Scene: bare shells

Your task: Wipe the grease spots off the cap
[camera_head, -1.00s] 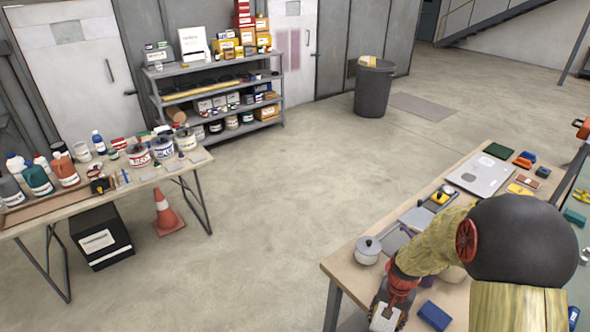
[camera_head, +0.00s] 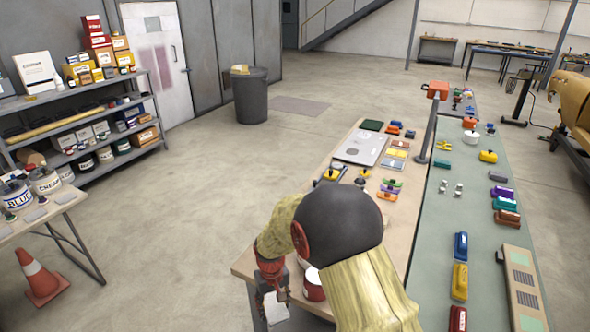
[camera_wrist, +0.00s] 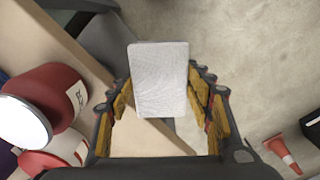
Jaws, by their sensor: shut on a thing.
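My gripper (camera_head: 272,292) is low at the near left corner of the wooden table. In the wrist view, my gripper (camera_wrist: 160,88) is shut on a white, finely textured pad (camera_wrist: 159,65) held between its yellow-lined fingers. The pad also shows pale in the head view (camera_head: 276,309). It is held off the table's edge, with floor behind it. I cannot pick out the cap or any grease spots for sure in these frames.
Red cans, one with a white lid (camera_wrist: 25,122), stand on the wooden table (camera_head: 255,262) beside my gripper. A green-topped table (camera_head: 430,230) with several coloured blocks adjoins it. An orange cone (camera_head: 40,277) and another table stand left. The floor between is clear.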

